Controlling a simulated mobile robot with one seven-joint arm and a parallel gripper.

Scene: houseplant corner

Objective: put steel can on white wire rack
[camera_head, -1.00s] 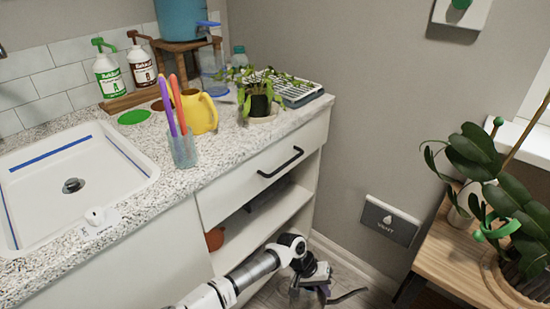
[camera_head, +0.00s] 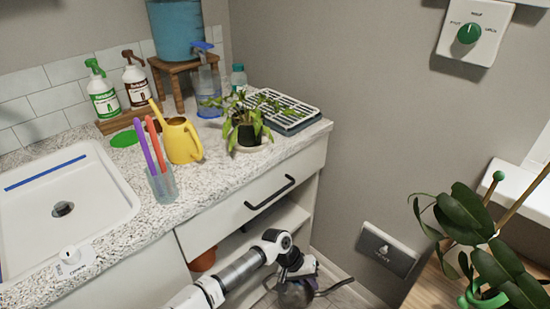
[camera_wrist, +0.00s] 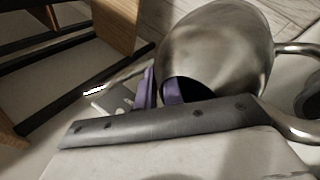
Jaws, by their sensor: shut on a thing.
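The steel can (camera_wrist: 225,45) is a shiny, rounded metal vessel with a curved tube at the right in the wrist view. My gripper (camera_wrist: 158,88) has purple finger pads and is shut on it. In the head view, the steel can (camera_head: 295,294) is low beside the cabinet, partly hidden by my gripper (camera_head: 293,274), with a thin spout pointing right. The white wire rack (camera_head: 287,111) appears to be the pale grid lying on the counter's back right, behind a potted plant. The rack is well above and apart from my gripper.
The potted plant (camera_head: 247,128) stands in front of the rack, and its leaves overlap it. A yellow watering can (camera_head: 183,141) and a glass of colored sticks (camera_head: 162,184) stand further left. A drawer handle (camera_head: 270,192) juts from the cabinet. A leafy plant (camera_head: 475,240) is at right.

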